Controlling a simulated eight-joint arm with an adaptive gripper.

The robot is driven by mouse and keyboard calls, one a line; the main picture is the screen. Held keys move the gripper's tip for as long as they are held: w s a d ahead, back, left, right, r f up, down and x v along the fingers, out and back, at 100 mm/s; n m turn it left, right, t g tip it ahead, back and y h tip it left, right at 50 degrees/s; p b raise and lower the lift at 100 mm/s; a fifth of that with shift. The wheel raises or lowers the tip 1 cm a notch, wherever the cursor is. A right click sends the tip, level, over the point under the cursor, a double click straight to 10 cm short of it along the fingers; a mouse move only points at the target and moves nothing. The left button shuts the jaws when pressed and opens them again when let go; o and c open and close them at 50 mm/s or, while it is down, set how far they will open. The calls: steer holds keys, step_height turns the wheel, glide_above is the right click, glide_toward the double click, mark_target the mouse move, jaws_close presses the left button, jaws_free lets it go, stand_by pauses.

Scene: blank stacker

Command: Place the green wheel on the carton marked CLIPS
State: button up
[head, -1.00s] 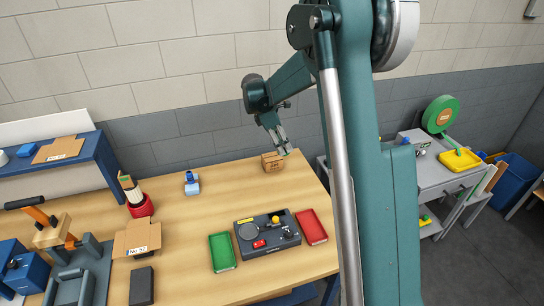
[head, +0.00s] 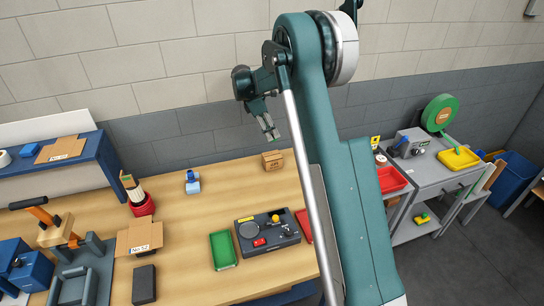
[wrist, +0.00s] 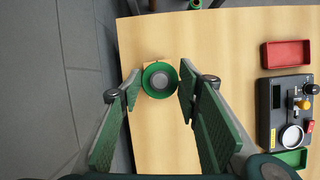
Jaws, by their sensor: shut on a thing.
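The green wheel (wrist: 160,80), with a grey hub, is between my fingertips in the wrist view. My gripper (wrist: 160,78) is shut on it. In the head view my gripper (head: 270,131) hangs above and slightly left of a small brown carton (head: 272,161) on the back of the wooden table; I cannot make out the wheel there. The carton has dark print on its front, too small to read surely. In the wrist view the wheel hides most of a tan carton (wrist: 147,64) below it. I cannot tell the exact gap between them.
A dark control box (head: 267,232) with a green tray (head: 223,250) and a partly hidden red tray (head: 304,225) stands at the table's front. A small blue-and-white item (head: 192,182) is left of the carton. The table around the carton is clear.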

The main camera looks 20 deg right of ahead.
glide_toward(275, 155)
steer(key=shift+d+f, duration=0.25)
steer(key=shift+d, duration=0.6)
steer(key=shift+f+p, duration=0.35)
steer(key=shift+f, duration=1.55)
steer(key=shift+f, duration=0.1)
steer(key=o, duration=0.9)
steer(key=shift+c, duration=0.2)
steer(key=shift+o, duration=0.3)
steer(key=v, duration=1.2)
steer(key=shift+b, duration=0.3)
